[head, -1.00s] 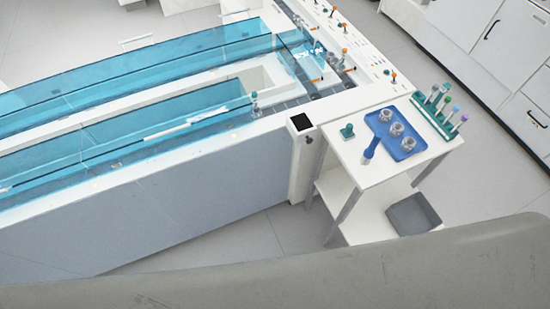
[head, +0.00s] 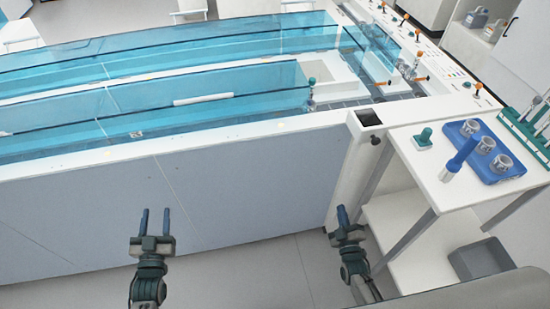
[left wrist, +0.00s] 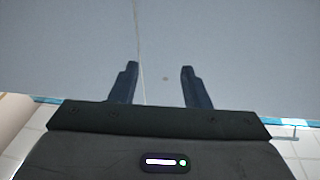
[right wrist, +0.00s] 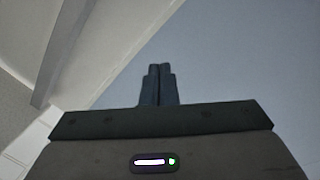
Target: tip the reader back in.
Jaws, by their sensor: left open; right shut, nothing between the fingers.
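A white post (head: 352,160) with a dark square top (head: 369,117) and a small dark knob (head: 375,139) stands at the near right corner of the track; I cannot tell for sure whether it is the reader. My left gripper (head: 155,212) is open and empty in front of the grey side panel, well left of the post. In the left wrist view its two fingers (left wrist: 158,70) stand apart before the panel. My right gripper (head: 342,210) is shut and empty, low in front of the post. In the right wrist view its fingers (right wrist: 159,68) are together.
A white cart (head: 412,175) stands right of the post. It bears a blue tray (head: 510,150) with metal cups, a blue-handled tool (head: 460,157), a teal-topped piece (head: 424,138) and a tube rack (head: 520,128). A grey bin (head: 480,260) is on its lower shelf. Blue clear covers (head: 200,95) line the track.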

